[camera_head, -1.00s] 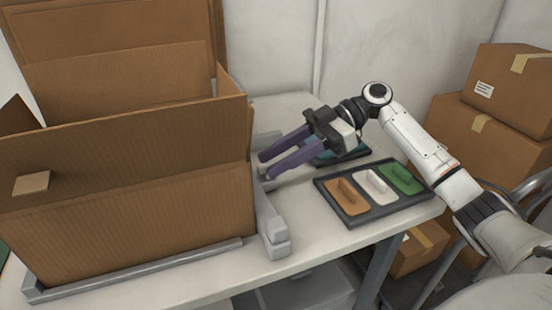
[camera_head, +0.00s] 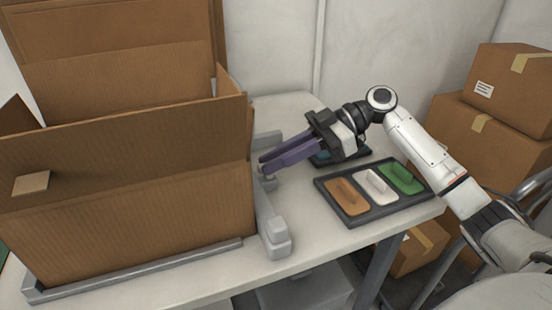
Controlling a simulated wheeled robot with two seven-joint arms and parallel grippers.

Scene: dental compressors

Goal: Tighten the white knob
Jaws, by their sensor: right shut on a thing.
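A pale knob (camera_head: 265,171) sits at the right side of the large open cardboard box (camera_head: 140,190), on the grey clamp frame (camera_head: 270,222). It is small and mostly hidden by my fingers. My right gripper (camera_head: 262,163) reaches in from the right with its long purple fingers close together at the knob, shut on it. My left gripper is not in view.
A dark tray (camera_head: 352,222) with orange, white and green handled blocks lies right of the frame on the white table (camera_head: 312,236). Cardboard boxes (camera_head: 500,110) are stacked at the right.

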